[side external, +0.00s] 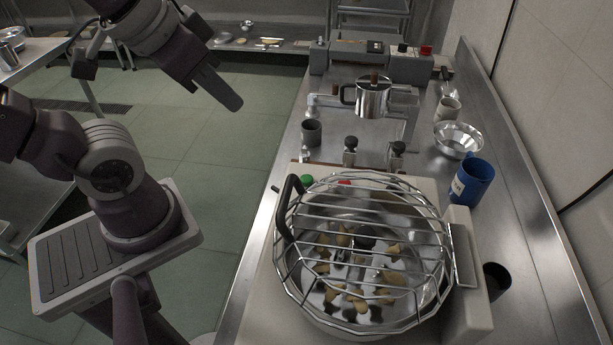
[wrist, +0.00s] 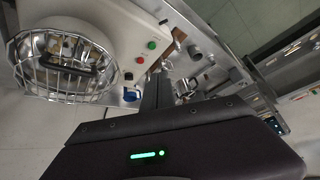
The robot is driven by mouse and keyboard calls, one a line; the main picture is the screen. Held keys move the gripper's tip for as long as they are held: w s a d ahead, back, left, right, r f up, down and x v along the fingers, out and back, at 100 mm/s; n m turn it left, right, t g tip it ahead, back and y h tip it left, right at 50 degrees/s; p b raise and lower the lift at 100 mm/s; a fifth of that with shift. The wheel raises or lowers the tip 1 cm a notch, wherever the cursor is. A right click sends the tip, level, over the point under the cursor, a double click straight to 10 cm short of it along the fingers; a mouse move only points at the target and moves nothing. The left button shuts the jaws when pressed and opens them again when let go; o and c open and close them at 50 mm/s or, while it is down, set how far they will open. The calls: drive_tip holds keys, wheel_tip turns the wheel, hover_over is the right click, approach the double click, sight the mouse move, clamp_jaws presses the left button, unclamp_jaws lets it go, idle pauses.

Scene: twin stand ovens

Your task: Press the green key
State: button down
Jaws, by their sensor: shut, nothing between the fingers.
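The green key (side external: 307,180) is a small round button on the pale body of the near appliance, by the black handle of the wire basket. It also shows in the wrist view (wrist: 152,45), above the fingertips. A red key (side external: 345,183) sits beside it, and in the wrist view this red key (wrist: 140,60) lies below and left of the green one. My gripper (side external: 234,103) is shut and empty. It hangs in the air over the floor, left of the counter, apart from the green key. Its fingers (wrist: 157,88) point up in the wrist view.
A wire basket (side external: 365,206) covers a pan of food pieces on the appliance. A blue mug (side external: 472,183), a metal bowl (side external: 458,140), a grey cup (side external: 311,132) and a metal pot (side external: 373,98) stand around the counter.

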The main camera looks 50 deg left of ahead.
drive_tip(key=w+a+r+m+t+y, duration=0.15)
drive_tip(key=w+a, duration=0.25)
drive_tip(key=w, duration=0.5)
drive_tip(key=w+a+n+t, duration=0.1)
drive_tip(key=w+a+t, duration=0.25)
drive_tip(key=w, duration=0.55)
drive_tip(key=m+g+h, duration=0.4)
drive_tip(key=g+h, duration=0.3)
drive_tip(key=h, duration=0.4)
hover_over(302, 177)
wheel_tip(302, 177, down, 14)
drive_tip(key=r, duration=0.1)
drive_tip(key=shift+f, duration=0.25)
drive_tip(key=shift+f, duration=4.4)
